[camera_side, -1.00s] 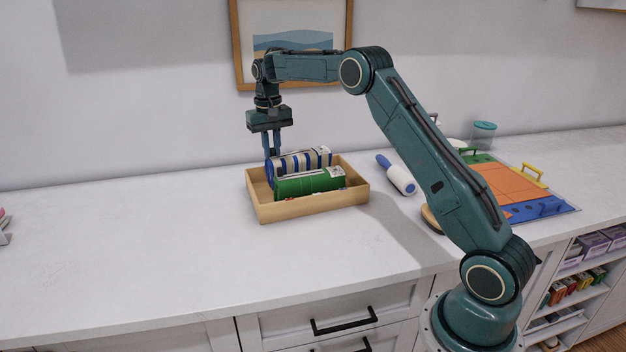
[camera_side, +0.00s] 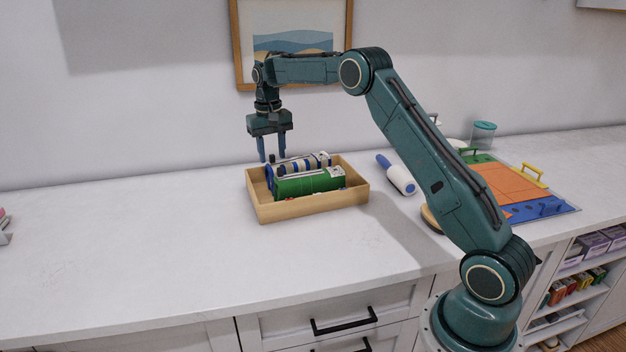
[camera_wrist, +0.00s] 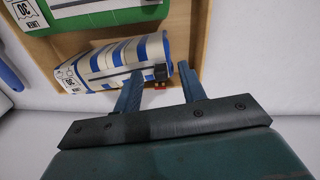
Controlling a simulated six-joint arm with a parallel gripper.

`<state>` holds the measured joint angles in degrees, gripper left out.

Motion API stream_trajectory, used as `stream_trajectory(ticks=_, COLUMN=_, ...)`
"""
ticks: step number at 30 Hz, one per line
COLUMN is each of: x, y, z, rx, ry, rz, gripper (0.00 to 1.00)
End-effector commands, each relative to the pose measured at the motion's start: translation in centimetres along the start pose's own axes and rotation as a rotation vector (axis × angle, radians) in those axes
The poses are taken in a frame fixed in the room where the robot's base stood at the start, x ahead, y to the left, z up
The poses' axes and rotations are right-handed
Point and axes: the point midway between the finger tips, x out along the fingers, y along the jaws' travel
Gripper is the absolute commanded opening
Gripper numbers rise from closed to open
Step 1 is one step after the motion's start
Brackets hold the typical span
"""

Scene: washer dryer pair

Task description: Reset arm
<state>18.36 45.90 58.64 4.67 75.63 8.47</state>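My gripper (camera_side: 272,149) is open and empty, its two blue fingers pointing down above the left back part of a wooden tray. The fingers also show in the wrist view (camera_wrist: 168,86), spread apart close to a blue-and-white striped roll. My arm reaches across from the right, bent at the elbow. In the tray (camera_side: 268,213) lie the striped roll (camera_side: 307,160) at the back and a green roll (camera_side: 308,184) in front. Both carry white labels. The fingertips partly overlap the striped roll in the wrist view; I cannot tell if they touch it.
A lint roller (camera_side: 402,180) with a blue handle lies right of the tray. The counter (camera_side: 130,245) left of the tray is mostly clear. A framed picture (camera_side: 292,18) is behind.

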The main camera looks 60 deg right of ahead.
Motion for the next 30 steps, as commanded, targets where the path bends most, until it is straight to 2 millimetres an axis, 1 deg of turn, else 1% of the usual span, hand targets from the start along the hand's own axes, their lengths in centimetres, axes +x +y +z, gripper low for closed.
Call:
stream_trajectory(ticks=4, x=0.0, y=0.0, z=0.1, rx=-0.001, ry=-0.001, rz=0.0, gripper=0.41)
stream_trajectory(ticks=8, x=-0.7, y=-0.2, z=0.5, rx=-0.008, ry=0.007, rz=-0.001, gripper=0.41)
stream_trajectory(ticks=11, x=-1.6, y=-0.4, z=1.1, rx=-0.02, ry=0.017, rz=-0.004, gripper=0.41)
stream_trajectory(ticks=14, x=-3.1, y=-0.8, z=2.1, rx=-0.037, ry=0.033, rz=-0.007, gripper=0.41)
stream_trajectory(ticks=17, x=-4.8, y=-1.1, z=3.6, rx=-0.058, ry=0.054, rz=-0.012, gripper=0.41)
stream_trajectory(ticks=20, x=-6.7, y=-1.5, z=5.4, rx=-0.085, ry=0.077, rz=-0.017, gripper=0.41)
stream_trajectory(ticks=24, x=-9.0, y=-1.9, z=8.1, rx=-0.122, ry=0.109, rz=-0.025, gripper=0.41)
stream_trajectory(ticks=30, x=-11.9, y=-2.1, z=12.4, rx=-0.173, ry=0.158, rz=-0.038, gripper=0.41)
